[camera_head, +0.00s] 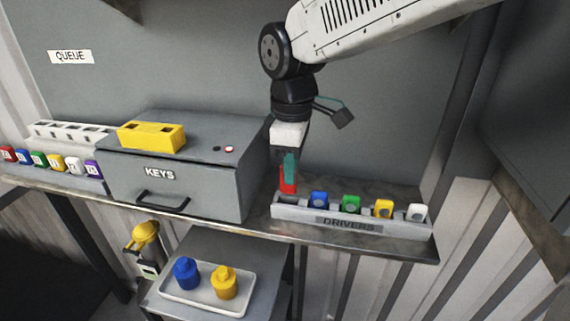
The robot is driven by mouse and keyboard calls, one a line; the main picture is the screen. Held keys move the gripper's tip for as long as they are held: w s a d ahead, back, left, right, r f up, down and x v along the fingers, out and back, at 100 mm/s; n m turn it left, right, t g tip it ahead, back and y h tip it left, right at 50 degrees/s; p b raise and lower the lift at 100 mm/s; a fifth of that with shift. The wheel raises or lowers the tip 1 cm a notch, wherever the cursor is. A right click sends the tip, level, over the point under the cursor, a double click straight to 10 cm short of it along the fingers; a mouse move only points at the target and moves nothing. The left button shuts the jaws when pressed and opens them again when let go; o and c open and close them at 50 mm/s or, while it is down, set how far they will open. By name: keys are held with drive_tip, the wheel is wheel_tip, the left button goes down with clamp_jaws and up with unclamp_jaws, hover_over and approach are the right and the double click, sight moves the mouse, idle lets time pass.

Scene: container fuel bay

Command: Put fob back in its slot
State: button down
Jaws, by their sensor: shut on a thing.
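My gripper (289,165) points down, shut on a red fob (288,184). The fob hangs upright below the teal fingertips, over the left end of the grey DRIVERS rack (290,213). I cannot tell whether the fob's lower end has entered the leftmost slot or is just above or behind it. The rack's other slots hold a blue fob (319,200), a green fob (351,203), a yellow fob (383,208) and a white fob (417,212).
A grey KEYS box (220,180) with a yellow block (151,136) on top stands left of the rack. Further left are a white slotted rack (70,131) and several coloured tags. Below, a white tray (205,307) holds a blue and a yellow bottle.

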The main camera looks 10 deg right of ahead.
sight(291, 193)
drive_tip(key=shift+f, duration=0.1)
drive_tip(key=shift+f, duration=0.55)
drive_tip(key=shift+f, duration=0.1)
idle(0.3)
drive_tip(key=shift+f, duration=0.55)
drive_tip(key=shift+f, duration=0.15)
drive_tip(key=shift+f, duration=0.5)
drive_tip(key=shift+f, duration=0.2)
drive_tip(key=shift+f, duration=0.3)
